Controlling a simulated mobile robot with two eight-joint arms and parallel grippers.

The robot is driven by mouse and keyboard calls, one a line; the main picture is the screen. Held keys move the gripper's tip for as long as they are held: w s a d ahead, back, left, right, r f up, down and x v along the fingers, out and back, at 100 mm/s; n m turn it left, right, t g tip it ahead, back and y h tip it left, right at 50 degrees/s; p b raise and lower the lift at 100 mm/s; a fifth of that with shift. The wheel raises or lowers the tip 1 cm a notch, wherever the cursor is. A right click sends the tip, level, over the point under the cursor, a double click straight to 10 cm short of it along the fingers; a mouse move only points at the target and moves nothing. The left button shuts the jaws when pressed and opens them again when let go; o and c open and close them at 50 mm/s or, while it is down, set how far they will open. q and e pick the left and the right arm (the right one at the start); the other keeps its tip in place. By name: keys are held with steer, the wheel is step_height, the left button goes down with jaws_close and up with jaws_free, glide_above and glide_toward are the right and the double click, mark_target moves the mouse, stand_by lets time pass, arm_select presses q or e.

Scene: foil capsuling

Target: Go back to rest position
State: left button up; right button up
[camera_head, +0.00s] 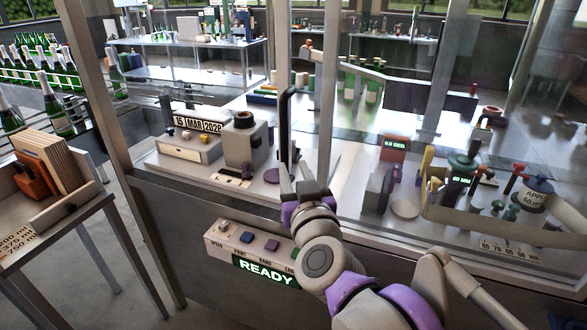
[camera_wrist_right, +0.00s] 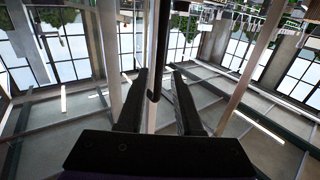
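My right gripper (camera_head: 297,178) is raised in front of the workstation, over its front edge and above the control panel (camera_head: 250,248). In the right wrist view its two dark fingers (camera_wrist_right: 158,78) stand apart with a clear gap and grip nothing. A black upright bar (camera_head: 286,125) rises just behind the gripper in the head view. A dark rod (camera_wrist_right: 155,55) also shows between and beyond the fingers in the wrist view; I cannot tell how far away it is. My left gripper is in neither view.
The panel has several buttons and a lit READY display (camera_head: 267,272). Behind it stand a grey device (camera_head: 246,145) and a date sign (camera_head: 197,124). Metal posts (camera_head: 326,90) frame the bench. A wooden-divider box (camera_head: 48,170) stands at left, with bottles (camera_head: 55,105) behind it.

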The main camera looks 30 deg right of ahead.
stand_by(0.3)
steer(key=s+a+f+n+g+y+p, duration=0.1)
steer(key=s+a+f+n+g+y, duration=0.1)
steer(key=a+f+y, duration=0.4)
steer(key=s+a+f+n+g+y+p, duration=0.1)
steer(key=a+f+n+g+p, duration=0.2)
steer(key=f, duration=0.6)
steer(key=s+d+f+m+g+h, duration=0.1)
steer(key=s+f+g, duration=0.5)
steer(key=s+f, duration=0.7)
step_height(320, 180, down, 3)
steer(key=shift+r+g, duration=0.2)
steer(key=shift+g, duration=0.2)
steer(key=shift+s, duration=0.1)
steer(key=shift+d, duration=0.1)
